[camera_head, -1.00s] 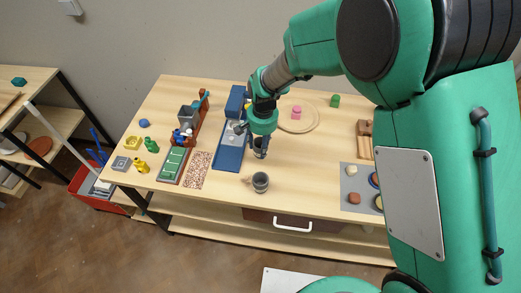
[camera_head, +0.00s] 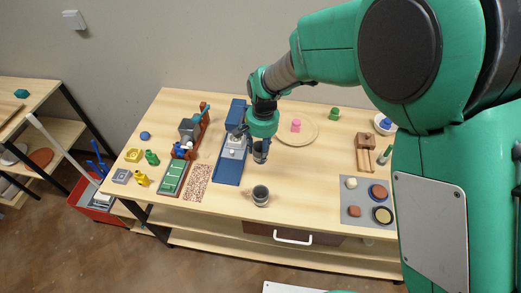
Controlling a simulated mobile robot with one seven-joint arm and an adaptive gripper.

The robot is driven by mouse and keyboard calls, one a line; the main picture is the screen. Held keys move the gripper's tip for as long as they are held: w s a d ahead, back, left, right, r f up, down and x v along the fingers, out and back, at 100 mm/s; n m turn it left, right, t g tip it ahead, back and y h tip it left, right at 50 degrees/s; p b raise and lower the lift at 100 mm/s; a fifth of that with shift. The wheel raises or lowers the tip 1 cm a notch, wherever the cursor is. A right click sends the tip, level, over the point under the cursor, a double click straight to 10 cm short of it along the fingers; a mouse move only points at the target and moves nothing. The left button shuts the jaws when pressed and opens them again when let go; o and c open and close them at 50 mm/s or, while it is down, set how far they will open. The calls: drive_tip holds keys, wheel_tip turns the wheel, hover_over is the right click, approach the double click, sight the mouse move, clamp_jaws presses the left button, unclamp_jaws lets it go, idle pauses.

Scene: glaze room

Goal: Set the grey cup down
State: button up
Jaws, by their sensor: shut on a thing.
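My gripper (camera_head: 261,140) points down over the middle of the table, just right of the blue machine. It is shut on a small grey cup (camera_head: 260,153), whose lower part shows beneath the fingers. The cup looks upright and is at or just above the table top (camera_head: 310,180); I cannot tell whether it touches. A second grey cup (camera_head: 260,195) with a handle on its left stands on the table nearer the front edge, apart from the held one.
The blue machine (camera_head: 229,168) stands close on the left. A round wooden tray (camera_head: 312,132) with a pink object (camera_head: 296,125) lies behind right. A grey mat (camera_head: 350,212) with several round pieces is at the right. The table between the cups and mat is clear.

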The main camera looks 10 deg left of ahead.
drive_tip(key=shift+r, duration=0.15)
wheel_tip(320, 180, up, 5)
drive_tip(key=w+d+m+p, duration=0.2)
drive_tip(key=w+d, duration=0.3)
drive_tip(key=d, duration=0.5)
drive_tip(key=w+d+m+p, duration=0.25)
drive_tip(key=w+d, duration=0.25)
drive_tip(key=d, duration=0.6)
drive_tip(key=w+d+m+p, duration=0.1)
drive_tip(key=w+d+p, duration=0.3)
drive_tip(key=d, duration=0.6)
drive_tip(key=d+m+p, duration=0.5)
drive_tip(key=d, duration=2.7)
wheel_tip(320, 180, down, 10)
drive_tip(key=shift+s, duration=0.3)
